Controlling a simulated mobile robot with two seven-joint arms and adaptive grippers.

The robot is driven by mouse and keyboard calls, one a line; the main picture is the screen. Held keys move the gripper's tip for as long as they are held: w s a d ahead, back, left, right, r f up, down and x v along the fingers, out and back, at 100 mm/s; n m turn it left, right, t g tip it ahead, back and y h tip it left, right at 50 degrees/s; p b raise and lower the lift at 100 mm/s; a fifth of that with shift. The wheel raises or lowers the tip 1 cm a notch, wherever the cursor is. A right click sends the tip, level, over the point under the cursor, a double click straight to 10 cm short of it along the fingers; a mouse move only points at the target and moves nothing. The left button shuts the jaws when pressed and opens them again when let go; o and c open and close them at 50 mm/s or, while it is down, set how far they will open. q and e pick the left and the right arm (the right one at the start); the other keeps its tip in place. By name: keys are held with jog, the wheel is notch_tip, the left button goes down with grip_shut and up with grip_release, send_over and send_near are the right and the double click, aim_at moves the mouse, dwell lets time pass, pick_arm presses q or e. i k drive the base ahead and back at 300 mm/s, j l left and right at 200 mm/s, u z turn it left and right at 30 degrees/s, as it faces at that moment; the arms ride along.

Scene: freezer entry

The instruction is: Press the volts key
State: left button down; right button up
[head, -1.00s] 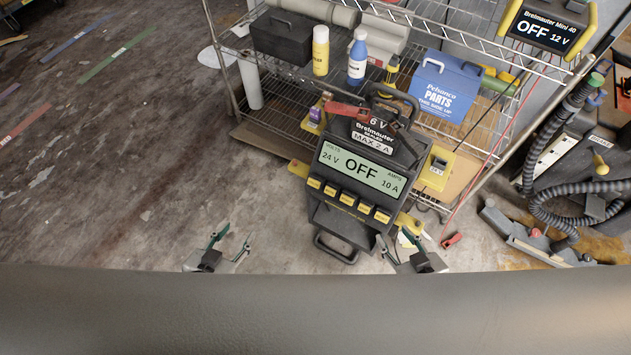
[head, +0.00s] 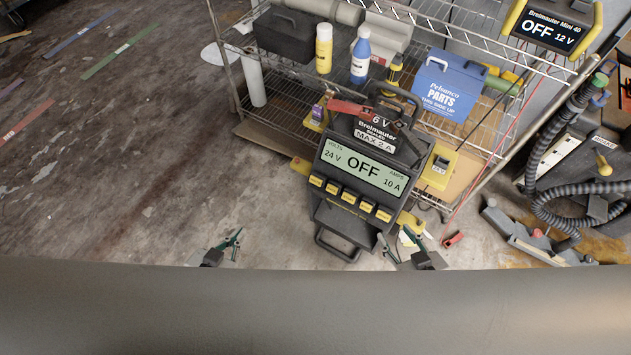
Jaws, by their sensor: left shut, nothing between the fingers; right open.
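The Breimauter charger (head: 360,185) stands in the middle, tilted in the picture. Its screen (head: 362,170) reads OFF, with VOLTS 24 V on the left and AMPS 10 A on the right. Several yellow-labelled keys (head: 349,197) run in a row under the screen. Their labels are too small to read, so I cannot tell which is the volts key. My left gripper (head: 236,239) is shut and empty, left of the charger and apart from it. My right gripper (head: 398,243) is open and empty, just below the charger's lower right side.
A wire shelf rack (head: 470,140) stands behind the charger, holding a blue parts box (head: 447,85), a yellow bottle (head: 324,48) and a blue bottle (head: 361,55). A second charger (head: 550,30) reads OFF 12 V. Black hoses (head: 545,185) lie at right.

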aim_at(317, 181)
jog(key=l+u, duration=0.15)
jog(key=l, duration=0.25)
jog(key=k+l+u, duration=0.15)
jog(key=l, duration=0.3)
jog(key=l+u, duration=0.15)
jog(key=l, duration=0.25)
jog(key=k+l+u, duration=0.15)
jog(key=l, duration=0.25)
jog(key=k+l+u, duration=0.1)
jog(key=l, duration=0.25)
jog(key=k+l+u, duration=0.15)
jog(key=l, duration=0.25)
jog(key=k, duration=0.05)
